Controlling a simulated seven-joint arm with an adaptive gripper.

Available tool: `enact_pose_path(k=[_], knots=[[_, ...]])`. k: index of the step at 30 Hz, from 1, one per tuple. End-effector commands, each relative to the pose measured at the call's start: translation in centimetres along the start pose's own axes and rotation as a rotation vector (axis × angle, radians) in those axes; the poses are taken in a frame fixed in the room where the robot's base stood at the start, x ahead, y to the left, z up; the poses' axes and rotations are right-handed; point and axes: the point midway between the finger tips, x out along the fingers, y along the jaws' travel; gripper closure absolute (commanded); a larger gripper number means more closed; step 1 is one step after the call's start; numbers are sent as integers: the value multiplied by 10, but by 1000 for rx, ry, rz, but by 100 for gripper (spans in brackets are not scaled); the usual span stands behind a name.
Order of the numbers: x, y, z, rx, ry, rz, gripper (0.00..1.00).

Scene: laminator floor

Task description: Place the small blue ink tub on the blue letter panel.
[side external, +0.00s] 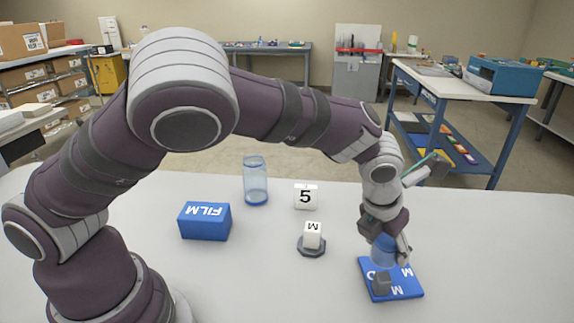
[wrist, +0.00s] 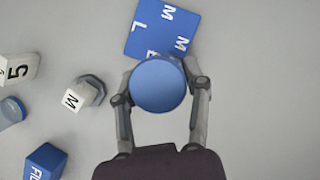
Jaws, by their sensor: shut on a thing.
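The small blue ink tub (wrist: 158,86) shows as a round blue top in the wrist view, and in the side view the tub (side external: 383,249) is partly hidden by my fingers. My gripper (wrist: 158,92) is shut on it, with one finger on each side. The flat blue letter panel (wrist: 163,25) bears white letters and lies just beyond the tub in the wrist view, its near corner covered by the tub. In the side view the tub appears above the panel (side external: 408,284). A dark grey block-like shape (side external: 381,283) shows there; I cannot tell whether it is a fingertip.
A blue FILM box (side external: 204,221), a clear blue jar (side external: 256,181), a white 5 block (side external: 306,197) and a white M cube (side external: 312,235) on a grey hexagonal base (side external: 311,252) stand left of the panel. The table around the panel is clear.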

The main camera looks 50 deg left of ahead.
Motion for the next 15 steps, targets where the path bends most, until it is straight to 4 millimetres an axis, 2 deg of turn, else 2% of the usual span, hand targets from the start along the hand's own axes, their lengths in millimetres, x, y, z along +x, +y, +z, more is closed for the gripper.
enact_pose_path(k=[6,15], knots=[[30,-1,-11,0,2,2,90],[34,-1,-12,-1,-1,-1,90]])
